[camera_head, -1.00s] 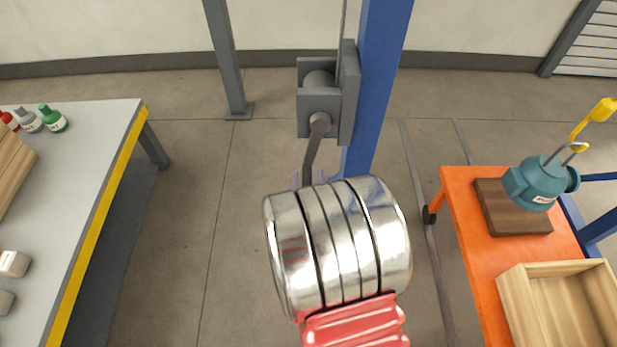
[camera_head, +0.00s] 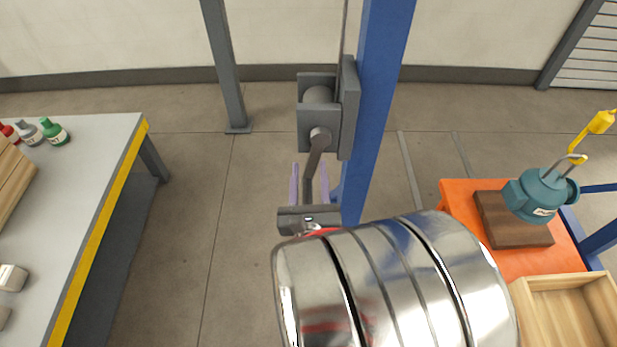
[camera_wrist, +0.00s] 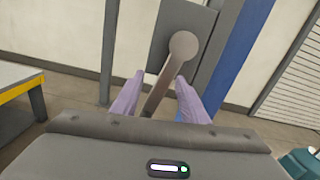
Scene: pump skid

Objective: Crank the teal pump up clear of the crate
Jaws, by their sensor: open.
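The teal pump (camera_head: 540,196) sits on a dark wooden block (camera_head: 497,222) on the orange table, with a yellow hook (camera_head: 598,124) at its metal bail. The winch (camera_head: 328,105) is fixed to the blue post, and its grey crank arm (camera_head: 314,165) hangs down and slightly left from the hub. My gripper (camera_head: 309,180) is open, its two purple fingers on either side of the crank's lower end. The wrist view shows the crank arm (camera_wrist: 160,90) between the fingers (camera_wrist: 161,98). The crank's lower end is hidden there by my gripper body, and contact cannot be told.
A grey bench (camera_head: 80,180) with bottles is at the left. The blue post (camera_head: 375,110) rises close behind my gripper. Floor between bench and post is clear.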

